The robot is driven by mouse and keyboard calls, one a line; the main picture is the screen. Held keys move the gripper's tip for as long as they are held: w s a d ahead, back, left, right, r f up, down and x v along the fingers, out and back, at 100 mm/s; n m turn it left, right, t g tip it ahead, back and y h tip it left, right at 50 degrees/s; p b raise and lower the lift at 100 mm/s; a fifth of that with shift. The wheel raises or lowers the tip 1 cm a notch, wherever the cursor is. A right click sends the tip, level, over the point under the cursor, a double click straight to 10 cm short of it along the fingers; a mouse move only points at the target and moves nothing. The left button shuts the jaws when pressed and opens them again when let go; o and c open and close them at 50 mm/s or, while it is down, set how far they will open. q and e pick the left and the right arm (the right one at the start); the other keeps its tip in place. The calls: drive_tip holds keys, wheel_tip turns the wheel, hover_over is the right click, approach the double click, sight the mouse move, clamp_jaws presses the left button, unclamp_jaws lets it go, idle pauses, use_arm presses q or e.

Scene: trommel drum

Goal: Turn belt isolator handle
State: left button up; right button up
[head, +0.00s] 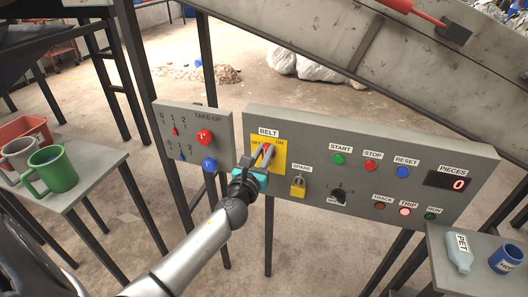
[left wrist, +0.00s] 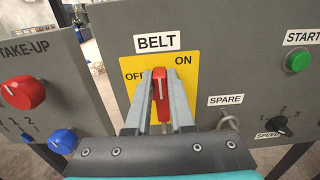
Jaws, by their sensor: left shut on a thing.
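The red belt isolator handle (left wrist: 159,92) is on a yellow plate (left wrist: 190,82) marked OFF and ON under the BELT label. In the left wrist view the handle stands about upright, its white line pointing up between the two words. My left gripper (head: 262,160) is at the handle in the head view. Its two fingers (left wrist: 160,97) are on either side of the handle, shut on it. The gripper hides part of the handle and plate in the head view. My right gripper is not in view.
A padlock (head: 298,187) hangs under the SPARE label, right of the handle. The take-up panel (head: 222,150) with red and blue knobs is to the left. Mugs stand on a left table (head: 100,165); a bottle (head: 459,254) and blue mug (head: 506,259) are at lower right.

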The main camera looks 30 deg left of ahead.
use_arm(q)
clamp_jaws()
idle(0.3)
drive_tip(key=shift+s+a+f+n+b, duration=0.1)
drive_tip(key=shift+a+f+n+b, duration=0.3)
drive_tip(key=shift+n, duration=2.55)
drive_tip(key=shift+s+a+f+n+b, duration=0.2)
drive_tip(key=shift+a+f+n, duration=0.3)
drive_tip(key=shift+n, duration=2.5)
drive_tip(key=shift+s+a+f+n+b, duration=0.1)
drive_tip(key=shift+a+f+n+b, duration=0.3)
drive_tip(key=shift+n, duration=2.55)
drive_tip(key=shift+f, duration=0.1)
drive_tip(key=o, duration=0.6)
unclamp_jaws()
